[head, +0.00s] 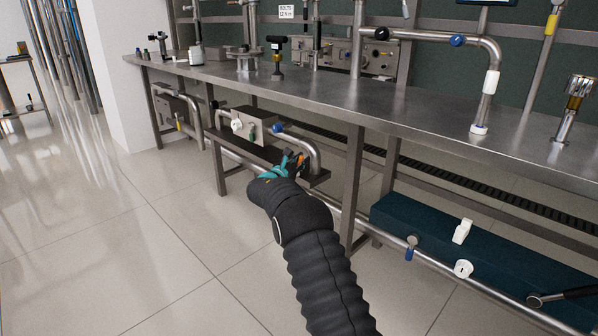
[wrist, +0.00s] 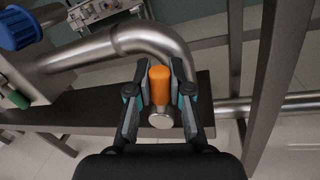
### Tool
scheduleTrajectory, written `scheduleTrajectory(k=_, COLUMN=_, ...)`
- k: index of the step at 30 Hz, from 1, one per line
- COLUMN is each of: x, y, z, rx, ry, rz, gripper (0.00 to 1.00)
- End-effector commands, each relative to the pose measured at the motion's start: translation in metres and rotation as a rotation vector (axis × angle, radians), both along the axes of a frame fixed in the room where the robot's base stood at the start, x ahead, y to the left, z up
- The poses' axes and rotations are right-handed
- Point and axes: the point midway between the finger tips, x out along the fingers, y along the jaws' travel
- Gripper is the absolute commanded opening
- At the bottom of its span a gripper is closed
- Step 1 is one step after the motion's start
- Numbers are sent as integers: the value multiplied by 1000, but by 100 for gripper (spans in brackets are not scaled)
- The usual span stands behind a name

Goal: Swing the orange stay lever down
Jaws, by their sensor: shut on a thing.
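The orange stay lever (wrist: 160,86) shows in the wrist view as an orange grip with a round metal end, in front of a bent steel pipe. My gripper (wrist: 160,104) has its two fingers on either side of the orange grip and is shut on it. In the head view my gripper (head: 291,168) is below the bench at the end of a dark shelf. A small bit of the orange lever (head: 301,160) shows there beside the fingers; the rest is hidden by my gripper. The lever's pivot cannot be seen clearly.
The bent steel pipe (wrist: 150,38) passes just behind the lever. A blue knob (wrist: 17,28) is at the upper left. The dark shelf (wrist: 75,110) lies under my gripper. A bench leg (head: 352,190) stands to the right, and open floor (head: 130,240) lies to the left.

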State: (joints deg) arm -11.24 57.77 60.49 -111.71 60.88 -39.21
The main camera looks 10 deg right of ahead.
Motion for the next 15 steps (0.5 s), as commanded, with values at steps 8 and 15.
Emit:
scheduleTrajectory(k=8, x=-11, y=-8, z=-11, rx=153, ry=-212, rz=0, gripper=0)
scheduleTrajectory(k=15, x=-19, y=-14, z=-15, rx=287, ry=-394, rz=-2, gripper=0)
